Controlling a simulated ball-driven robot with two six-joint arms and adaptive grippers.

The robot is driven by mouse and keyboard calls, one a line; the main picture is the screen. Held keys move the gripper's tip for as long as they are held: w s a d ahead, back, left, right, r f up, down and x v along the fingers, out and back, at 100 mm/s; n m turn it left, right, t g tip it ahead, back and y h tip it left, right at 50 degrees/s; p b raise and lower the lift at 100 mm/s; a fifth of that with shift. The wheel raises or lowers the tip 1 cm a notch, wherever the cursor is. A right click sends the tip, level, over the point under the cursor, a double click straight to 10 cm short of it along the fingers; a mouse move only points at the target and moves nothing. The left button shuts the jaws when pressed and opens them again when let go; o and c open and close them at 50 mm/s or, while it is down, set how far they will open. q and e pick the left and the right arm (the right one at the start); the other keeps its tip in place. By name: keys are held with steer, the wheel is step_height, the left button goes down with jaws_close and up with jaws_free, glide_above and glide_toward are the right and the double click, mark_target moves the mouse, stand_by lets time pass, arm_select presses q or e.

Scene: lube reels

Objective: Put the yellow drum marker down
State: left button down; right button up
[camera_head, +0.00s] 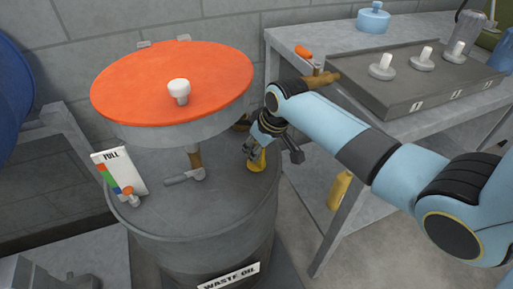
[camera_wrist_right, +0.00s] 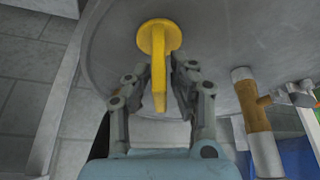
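The yellow drum marker (camera_head: 258,162) stands on the grey top of the waste oil drum (camera_head: 225,196), near its right edge. In the right wrist view the marker (camera_wrist_right: 159,42) has a round disc at the drum surface and a flat stem pointing towards the camera. My right gripper (camera_head: 255,147) is low over the drum top. In the wrist view its two fingers (camera_wrist_right: 160,82) stand on either side of the stem, with narrow gaps showing, so it looks open around the marker. My left gripper is not in view.
An orange lid (camera_head: 150,85) with a white knob is above the drum, left of my right arm. A FULL gauge card (camera_head: 119,172) and a lever handle (camera_head: 184,178) are on the drum top. A grey bench (camera_head: 300,42) with a tray stands at right.

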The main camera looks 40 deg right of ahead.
steer(key=shift+o, duration=0.8)
steer(key=shift+r, duration=0.3)
steer(key=p+v, duration=0.2)
steer(key=v, duration=0.9)
steer(key=shift+s+r+p, duration=0.2)
steer(key=shift+r+p, duration=0.1)
steer(key=shift+p, duration=0.05)
